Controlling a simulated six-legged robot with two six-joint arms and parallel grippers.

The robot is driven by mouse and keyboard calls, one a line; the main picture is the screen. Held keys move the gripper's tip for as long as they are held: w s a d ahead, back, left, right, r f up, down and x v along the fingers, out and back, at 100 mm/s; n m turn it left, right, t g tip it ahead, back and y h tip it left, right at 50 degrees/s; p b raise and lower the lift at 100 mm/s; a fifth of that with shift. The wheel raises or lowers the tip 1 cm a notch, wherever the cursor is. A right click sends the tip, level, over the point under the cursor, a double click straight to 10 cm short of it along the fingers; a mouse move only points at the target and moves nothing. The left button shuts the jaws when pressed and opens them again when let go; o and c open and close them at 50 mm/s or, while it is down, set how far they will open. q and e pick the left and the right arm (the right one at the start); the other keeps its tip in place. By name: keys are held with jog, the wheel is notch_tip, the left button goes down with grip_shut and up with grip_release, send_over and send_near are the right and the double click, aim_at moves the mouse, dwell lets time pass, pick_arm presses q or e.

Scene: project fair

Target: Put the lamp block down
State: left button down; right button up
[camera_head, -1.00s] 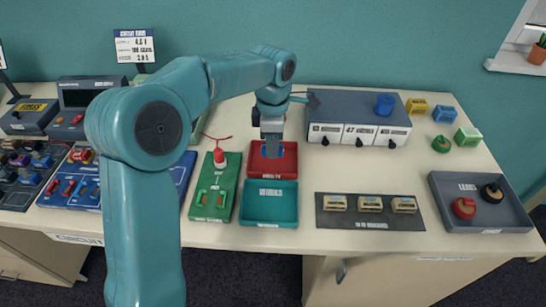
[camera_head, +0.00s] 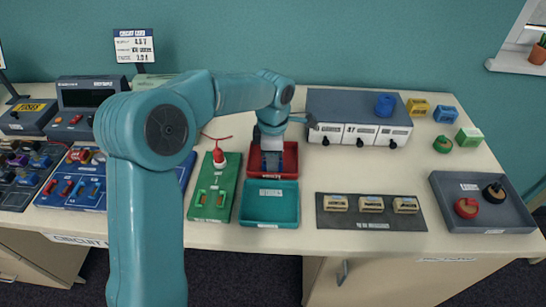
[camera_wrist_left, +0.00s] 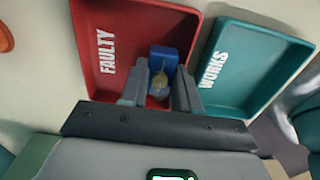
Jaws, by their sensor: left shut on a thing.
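The lamp block (camera_wrist_left: 164,58) is blue with a small yellowish bulb, between the finger tips of my left gripper (camera_wrist_left: 160,82) in the left wrist view. The left gripper (camera_head: 271,161) is shut on it, over the red tray (camera_head: 290,158) labelled FAULTY. The block is low over the tray floor; I cannot tell whether it touches. In the head view the gripper mostly hides it. The red tray also shows in the left wrist view (camera_wrist_left: 112,22). The teal tray (camera_head: 270,220) labelled WORKS is empty, just in front of the red one. My right gripper is not in view.
A green board (camera_head: 213,190) with a red-topped lamp stands left of the trays. A grey unit (camera_head: 345,104) with several white panels stands behind right. A dark mat (camera_head: 373,219) holds 3 cream blocks. A grey tray (camera_head: 450,215) holds a red and a black knob.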

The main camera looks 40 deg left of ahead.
pick_arm(q)
jog(key=shift+f, duration=0.1)
jog(key=c, duration=0.8)
grip_release()
jog(key=shift+f, duration=0.1)
jog(key=shift+s+f, duration=0.1)
